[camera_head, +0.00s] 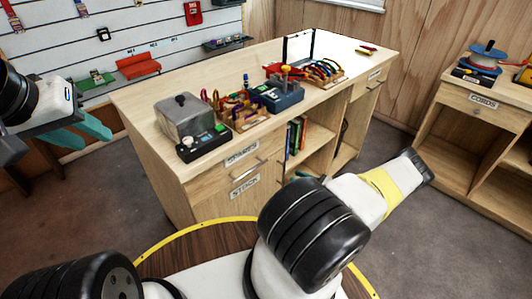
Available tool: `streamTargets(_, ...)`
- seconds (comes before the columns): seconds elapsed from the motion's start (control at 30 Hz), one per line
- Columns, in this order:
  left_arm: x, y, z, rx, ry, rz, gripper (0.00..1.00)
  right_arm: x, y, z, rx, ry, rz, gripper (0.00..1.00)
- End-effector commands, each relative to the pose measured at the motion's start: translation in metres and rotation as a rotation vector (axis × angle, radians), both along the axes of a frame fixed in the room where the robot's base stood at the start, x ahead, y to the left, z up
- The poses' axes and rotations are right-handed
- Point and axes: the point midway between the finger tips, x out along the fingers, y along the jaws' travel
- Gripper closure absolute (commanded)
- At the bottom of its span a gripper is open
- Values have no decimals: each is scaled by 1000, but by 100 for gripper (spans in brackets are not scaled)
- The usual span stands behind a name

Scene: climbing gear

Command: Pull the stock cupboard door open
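The stock cupboard door (243,205) is the wooden front with the STOCK label (244,186), low at the near end of the long wooden counter (140,105). It looks shut, flush with the counter front. Its lower part is hidden behind my base and arm. A drawer with a label and a bar handle (247,171) is right above it. My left gripper (94,139), with teal fingers, is in the air at the left, well apart from the door. Its fingers look spread, with nothing between them.
On the counter stand a grey metal box (184,118), a black device (203,143), a blue case (277,96) and racks of coloured gear. Open shelves hold books (296,135). A cords cabinet (470,120) is at the right. Grey floor (375,152) lies clear between them.

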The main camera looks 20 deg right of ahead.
Motion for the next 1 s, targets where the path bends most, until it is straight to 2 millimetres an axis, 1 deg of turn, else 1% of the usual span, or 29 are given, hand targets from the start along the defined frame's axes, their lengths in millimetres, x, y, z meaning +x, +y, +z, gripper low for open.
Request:
streamTargets(0.03, 0, 0, 0, 0, 0, 0, 64, -2, -1, -5, 16, 0, -20, 68)
streamTargets(0.17, 0, 0, 0, 0, 0, 0, 64, 3, 2, -9, 29, -1, -37, 68)
streamTargets(0.5, 0, 0, 0, 0, 0, 0, 64, 47, 32, -9, 28, 0, -33, 68)
streamTargets(0.6, 0, 0, 0, 0, 0, 0, 64, 55, 37, -9, 27, 0, -34, 68)
streamTargets(0.73, 0, 0, 0, 0, 0, 0, 64, 60, 41, -9, 27, 1, -34, 68)
streamTargets(0.97, 0, 0, 0, 0, 0, 0, 64, 61, 41, -9, 27, 1, -34, 68)
streamTargets(1.0, 0, 0, 0, 0, 0, 0, 64, 61, 41, -9, 27, 1, -34, 74)
